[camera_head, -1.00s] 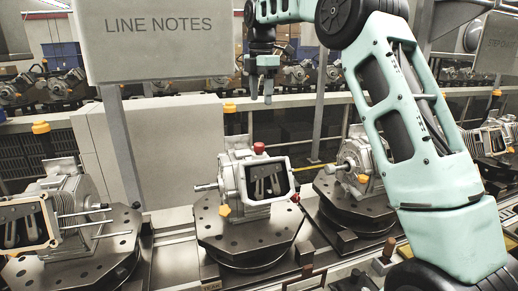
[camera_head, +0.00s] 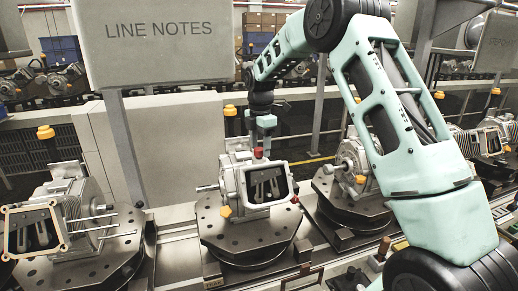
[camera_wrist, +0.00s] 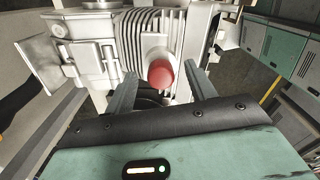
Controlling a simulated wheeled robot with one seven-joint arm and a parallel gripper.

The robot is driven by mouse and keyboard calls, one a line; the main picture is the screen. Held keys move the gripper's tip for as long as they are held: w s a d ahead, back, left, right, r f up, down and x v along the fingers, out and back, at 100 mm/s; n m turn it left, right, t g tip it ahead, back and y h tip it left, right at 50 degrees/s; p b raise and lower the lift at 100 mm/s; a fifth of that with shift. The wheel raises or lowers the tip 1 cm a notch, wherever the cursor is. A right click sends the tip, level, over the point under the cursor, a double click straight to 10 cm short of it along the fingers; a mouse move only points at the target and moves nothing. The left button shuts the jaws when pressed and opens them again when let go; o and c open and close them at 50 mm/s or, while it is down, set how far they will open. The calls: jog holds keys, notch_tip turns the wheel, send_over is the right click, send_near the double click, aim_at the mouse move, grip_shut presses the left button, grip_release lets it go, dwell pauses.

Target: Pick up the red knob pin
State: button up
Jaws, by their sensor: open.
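The red knob pin (camera_head: 258,152) sits on top of the grey metal housing (camera_head: 230,178) at the middle station. In the wrist view its round red knob (camera_wrist: 161,73) lies between my two fingers, slightly nearer the right one. My gripper (camera_head: 260,148) hangs from above with its fingertips around the height of the knob. In the wrist view my gripper (camera_wrist: 160,88) is open, with a finger on each side of the knob and gaps visible between. I cannot tell how deep the fingers reach. The pin's shaft is hidden below the knob.
Yellow-orange knobs (camera_head: 230,110) stand near the stations. A second housing (camera_head: 62,215) is at left and another (camera_head: 350,160) at right, close to my arm. The LINE NOTES board (camera_head: 160,40) stands behind at left.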

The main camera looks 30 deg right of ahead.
aim_at(260, 148)
jog(key=shift+f, duration=0.75)
grip_shut()
notch_tip(260, 148, up, 10)
jog(key=b, duration=0.3)
jog(key=shift+f+b, duration=0.1)
jog(key=shift+b, duration=0.25)
jog(key=shift+f, duration=0.1)
jog(key=shift+f, duration=0.25)
jog(key=shift+f+b, duration=0.5)
jog(key=shift+f, duration=0.55)
